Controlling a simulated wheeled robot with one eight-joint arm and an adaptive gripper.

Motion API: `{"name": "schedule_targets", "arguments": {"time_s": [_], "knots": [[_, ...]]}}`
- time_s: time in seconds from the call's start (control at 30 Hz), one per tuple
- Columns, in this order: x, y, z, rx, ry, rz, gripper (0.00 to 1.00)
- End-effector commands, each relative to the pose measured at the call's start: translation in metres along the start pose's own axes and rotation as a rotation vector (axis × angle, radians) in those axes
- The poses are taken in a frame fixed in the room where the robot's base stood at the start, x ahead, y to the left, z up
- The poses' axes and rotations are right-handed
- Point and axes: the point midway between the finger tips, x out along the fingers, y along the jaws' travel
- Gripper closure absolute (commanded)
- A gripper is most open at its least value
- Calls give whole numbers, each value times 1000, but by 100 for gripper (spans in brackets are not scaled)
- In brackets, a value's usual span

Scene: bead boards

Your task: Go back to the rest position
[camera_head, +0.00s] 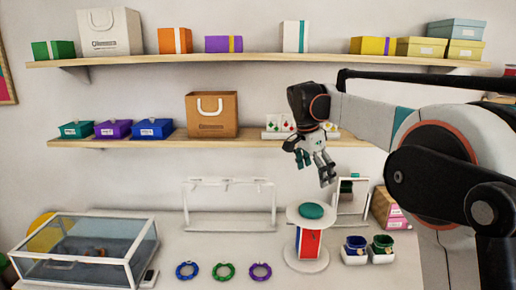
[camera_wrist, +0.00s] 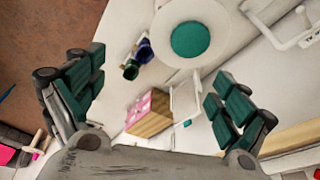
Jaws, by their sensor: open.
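My gripper (camera_head: 318,166) hangs in the air above the white counter, in front of the lower shelf and over the round white stand. Its fingers point down and are spread apart, with nothing between them. In the wrist view my gripper (camera_wrist: 150,100) shows its green finger pads wide apart at left and right. The round white stand (camera_head: 295,217) has a teal disc (camera_head: 311,211) on top and a red, white and blue block under it. The teal disc also shows in the wrist view (camera_wrist: 190,39), beyond the fingertips.
A glass display case (camera_head: 75,262) stands at the left of the counter (camera_head: 190,245). Blue, green and purple bracelets (camera_head: 224,271) lie mid-counter. A blue cup (camera_head: 355,246) and green cup (camera_head: 382,245) stand right of the stand. Boxes and bags line the upper shelf (camera_head: 270,58) and lower shelf (camera_head: 160,140).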

Motion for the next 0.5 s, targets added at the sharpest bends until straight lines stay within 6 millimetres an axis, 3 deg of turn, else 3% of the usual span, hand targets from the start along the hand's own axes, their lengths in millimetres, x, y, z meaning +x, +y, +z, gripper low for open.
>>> {"name": "schedule_targets", "arguments": {"time_s": [0.27, 0.5], "knots": [[-7, 77, 17, -238, -6, -114, 6], [1, 146, 41, -439, 17, -212, 6]]}}
